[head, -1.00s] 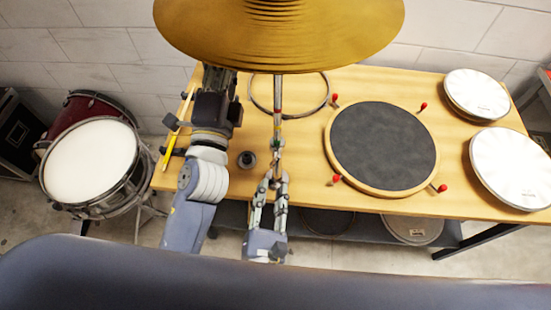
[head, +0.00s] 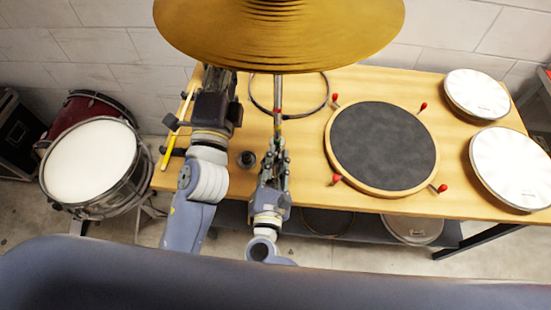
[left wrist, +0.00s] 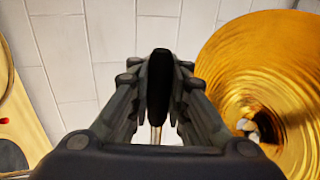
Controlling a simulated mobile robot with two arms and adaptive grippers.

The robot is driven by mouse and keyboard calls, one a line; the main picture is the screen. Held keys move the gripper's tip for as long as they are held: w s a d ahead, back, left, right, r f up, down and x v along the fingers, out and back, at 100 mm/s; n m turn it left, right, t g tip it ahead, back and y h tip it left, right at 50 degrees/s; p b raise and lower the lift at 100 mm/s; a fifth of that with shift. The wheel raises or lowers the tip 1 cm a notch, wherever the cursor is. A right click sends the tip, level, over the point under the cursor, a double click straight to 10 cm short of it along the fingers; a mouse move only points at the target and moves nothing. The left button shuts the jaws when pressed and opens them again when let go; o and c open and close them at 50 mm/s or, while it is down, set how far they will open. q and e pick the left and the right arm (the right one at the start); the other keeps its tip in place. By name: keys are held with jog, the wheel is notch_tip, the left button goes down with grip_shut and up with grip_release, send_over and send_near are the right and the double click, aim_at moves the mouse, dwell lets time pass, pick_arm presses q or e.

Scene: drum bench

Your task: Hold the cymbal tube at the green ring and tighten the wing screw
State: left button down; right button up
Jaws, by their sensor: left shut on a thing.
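The gold cymbal (head: 280,35) hangs over the top of the head view. Its silver tube (head: 278,115) runs down from under it, with a red band (head: 278,108). The green ring and wing screw are too small or covered to make out. My right gripper (head: 276,150) is at the tube's lower part with its fingers close around it; whether they touch is unclear. My left gripper (left wrist: 158,75) is shut on a dark upright thing (left wrist: 158,95), with a silver rod below it. The cymbal is at right in the left wrist view (left wrist: 262,80). In the head view the cymbal partly hides the left fingertips.
On the wooden bench, a dark round pad (head: 383,147) with red pegs lies to the right. Two white drum heads (head: 510,165) (head: 477,95) are at far right. A snare drum (head: 90,162) stands left.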

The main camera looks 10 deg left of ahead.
pick_arm(q)
jog(key=shift+r, duration=0.35)
pick_arm(e)
grip_shut()
